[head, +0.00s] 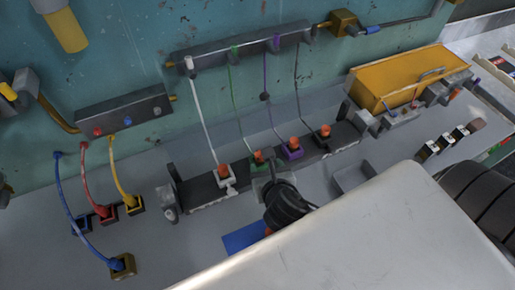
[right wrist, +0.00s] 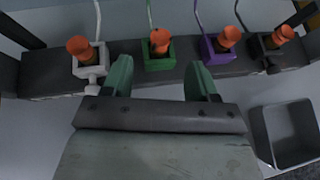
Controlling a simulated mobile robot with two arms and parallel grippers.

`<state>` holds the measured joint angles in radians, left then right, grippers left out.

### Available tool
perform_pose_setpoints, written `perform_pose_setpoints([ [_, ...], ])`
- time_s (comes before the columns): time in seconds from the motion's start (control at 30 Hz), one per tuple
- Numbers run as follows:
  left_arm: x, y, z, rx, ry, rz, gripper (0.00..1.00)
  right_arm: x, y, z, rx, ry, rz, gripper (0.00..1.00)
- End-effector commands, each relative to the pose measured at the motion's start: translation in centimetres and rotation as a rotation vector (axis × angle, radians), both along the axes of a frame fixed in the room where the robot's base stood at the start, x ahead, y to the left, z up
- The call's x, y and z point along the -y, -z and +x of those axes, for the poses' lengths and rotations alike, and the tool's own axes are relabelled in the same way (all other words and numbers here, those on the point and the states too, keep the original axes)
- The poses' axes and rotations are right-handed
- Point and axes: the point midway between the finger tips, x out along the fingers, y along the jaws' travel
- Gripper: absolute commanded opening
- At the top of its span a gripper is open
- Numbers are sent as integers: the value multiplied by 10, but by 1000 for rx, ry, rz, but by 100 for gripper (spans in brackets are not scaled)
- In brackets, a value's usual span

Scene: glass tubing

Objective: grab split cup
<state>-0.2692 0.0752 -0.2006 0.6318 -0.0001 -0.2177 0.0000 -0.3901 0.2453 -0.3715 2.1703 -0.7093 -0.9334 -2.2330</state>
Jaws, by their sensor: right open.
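A row of small square cups with orange tops sits in a dark rack. The white cup (head: 224,177), green cup (head: 259,161), purple cup (head: 292,151) and black cup (head: 323,140) each have a thin tube running upward. I cannot tell which one is the split cup. My right gripper (right wrist: 160,80) is open and empty. In the right wrist view its two green-padded fingers point at the rack, with the green cup (right wrist: 156,52) ahead between them, apart from the fingers. In the head view the right gripper shows dark in front of the rack. My left gripper is not in view.
A grey open box (right wrist: 287,132) stands right of the gripper. A blue sheet (head: 244,237) lies on the bench in front of the rack. Cups with blue, red and yellow tubes stand at left; a yellow box (head: 405,75) stands at back right.

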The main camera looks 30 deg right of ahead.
Motion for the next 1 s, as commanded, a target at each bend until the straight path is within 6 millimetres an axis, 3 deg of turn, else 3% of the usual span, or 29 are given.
perform_pose_setpoints([
  [0.2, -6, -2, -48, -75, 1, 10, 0, 7, 14, 27, -1, 4, 3, 59],
  [0.3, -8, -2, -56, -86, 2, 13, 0, 9, 17, 32, 0, 3, 4, 59],
  [0.63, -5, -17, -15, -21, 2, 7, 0, 18, 35, 69, -2, 5, 7, 59],
  [1.0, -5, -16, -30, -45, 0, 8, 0, 21, 41, 77, -1, 3, 7, 57],
])
